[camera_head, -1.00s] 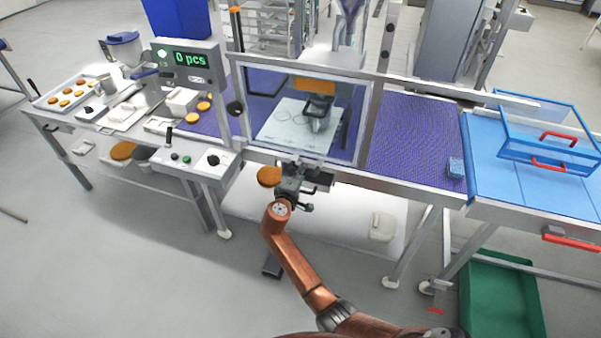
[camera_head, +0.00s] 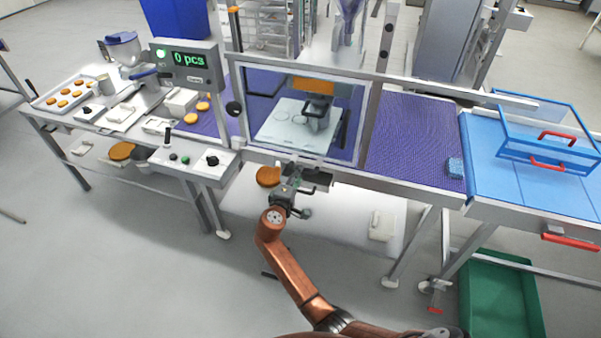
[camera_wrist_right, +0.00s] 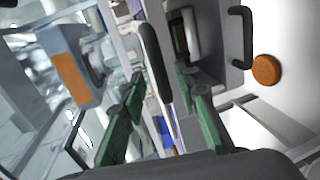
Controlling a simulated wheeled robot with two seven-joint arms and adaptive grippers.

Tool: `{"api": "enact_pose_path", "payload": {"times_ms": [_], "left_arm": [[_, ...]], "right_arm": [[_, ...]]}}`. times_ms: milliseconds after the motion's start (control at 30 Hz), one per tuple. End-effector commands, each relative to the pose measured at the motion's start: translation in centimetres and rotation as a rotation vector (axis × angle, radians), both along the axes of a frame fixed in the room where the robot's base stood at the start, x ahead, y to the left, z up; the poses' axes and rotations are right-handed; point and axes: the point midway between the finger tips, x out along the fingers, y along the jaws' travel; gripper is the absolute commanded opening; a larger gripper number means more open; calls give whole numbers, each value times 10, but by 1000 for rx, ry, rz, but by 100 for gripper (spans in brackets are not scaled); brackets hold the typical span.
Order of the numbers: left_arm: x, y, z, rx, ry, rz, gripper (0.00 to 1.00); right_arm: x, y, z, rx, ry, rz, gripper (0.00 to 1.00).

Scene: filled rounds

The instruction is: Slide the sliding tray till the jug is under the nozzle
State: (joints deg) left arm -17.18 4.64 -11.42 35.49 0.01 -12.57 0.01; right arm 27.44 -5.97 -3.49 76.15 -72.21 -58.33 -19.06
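Behind the clear front of the middle machine lies a pale plate with ring marks (camera_head: 275,128), which looks like the sliding tray. A dark and grey vessel, apparently the jug (camera_head: 317,122), stands on it below an orange block (camera_head: 314,84). The nozzle cannot be made out clearly, so their exact alignment is hard to tell. My right gripper (camera_head: 300,178) is low in front of the machine's front rail. In the wrist view its green fingers (camera_wrist_right: 158,88) are spread, with a dark bar handle (camera_wrist_right: 155,62) showing between them; contact is unclear. My left gripper is out of view.
A control box with knobs (camera_head: 190,160) stands left of the gripper. An orange disc (camera_head: 268,176) lies just beside it. A purple belt (camera_head: 415,140) and a blue guard frame (camera_head: 545,140) are at right. The floor in front is open.

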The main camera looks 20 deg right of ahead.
Motion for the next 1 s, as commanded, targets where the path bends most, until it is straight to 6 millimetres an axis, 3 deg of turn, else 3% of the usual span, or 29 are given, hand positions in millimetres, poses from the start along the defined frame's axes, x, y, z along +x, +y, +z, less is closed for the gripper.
{"api": "enact_pose_path", "payload": {"times_ms": [300, 833, 933, 1000], "left_arm": [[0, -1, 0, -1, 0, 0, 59], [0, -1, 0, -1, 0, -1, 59], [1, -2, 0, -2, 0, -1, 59], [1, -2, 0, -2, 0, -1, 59]], "right_arm": [[-28, 24, 7, 1, 0, 0, 29], [-29, 26, 7, 1, 1, 1, 29], [-29, 25, -7, 13, 19, 10, 29], [-31, 25, -32, 34, 49, 26, 29]]}}
